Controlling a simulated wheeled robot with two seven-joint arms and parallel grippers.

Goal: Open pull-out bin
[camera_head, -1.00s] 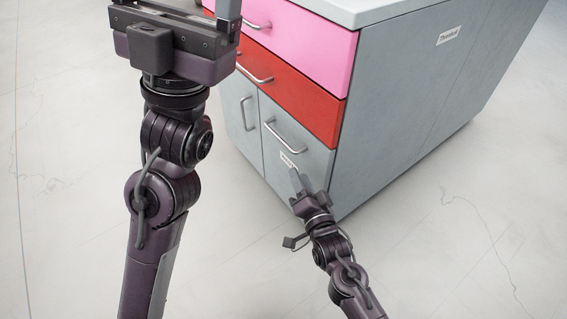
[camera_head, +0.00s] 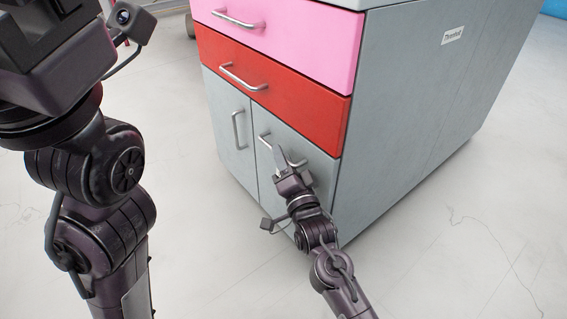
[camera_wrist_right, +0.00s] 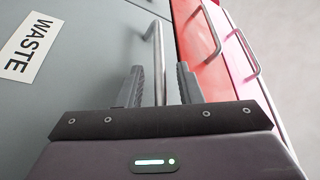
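The pull-out bin is the grey lower-right front (camera_head: 322,172) of the cabinet, flush with the cabinet face. In the right wrist view it carries a white WASTE label (camera_wrist_right: 30,48). Its silver bar handle (camera_wrist_right: 159,68) lies between the two fingers of my right gripper (camera_wrist_right: 158,86), which are apart, with a gap on both sides. In the head view my right gripper (camera_head: 281,158) is at this handle and covers part of it. My left gripper's body (camera_head: 50,60) is large at the upper left; its fingers are out of frame.
Above the bin are a red drawer (camera_head: 275,85) and a pink drawer (camera_head: 290,35), both shut, with bar handles. A narrow grey door (camera_head: 228,128) stands left of the bin. The pale floor (camera_head: 430,255) before the cabinet is clear except for my arms.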

